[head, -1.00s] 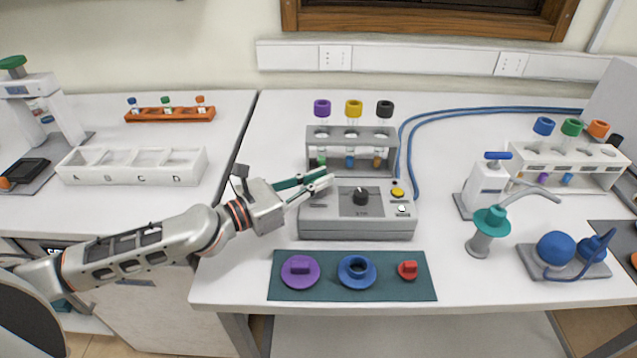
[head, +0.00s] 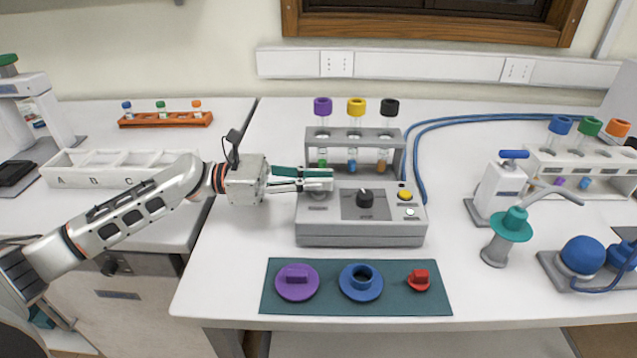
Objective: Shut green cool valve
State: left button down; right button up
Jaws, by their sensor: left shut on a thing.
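My left gripper (head: 328,180) reaches in from the left, low over the left part of the grey control box (head: 360,236). Its fingers are closed together at the front of the grey tube rack, just below the green tube (head: 322,163). What is between the fingertips is hidden. No part plainly reads as a green cool valve. A teal-green disc handle (head: 512,226) on a short grey stand is at the right, far from the gripper. My right gripper is out of view.
The grey rack (head: 394,145) stands behind the box. A dark green mat (head: 325,305) with purple, blue and red parts lies in front. A white dispenser (head: 497,190) and a blue bulb pump (head: 582,256) stand right. Blue hoses (head: 470,121) run behind.

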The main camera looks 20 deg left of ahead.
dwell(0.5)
pick_arm(q)
jog(key=c, duration=2.1)
grip_release()
jog(key=v, duration=1.2)
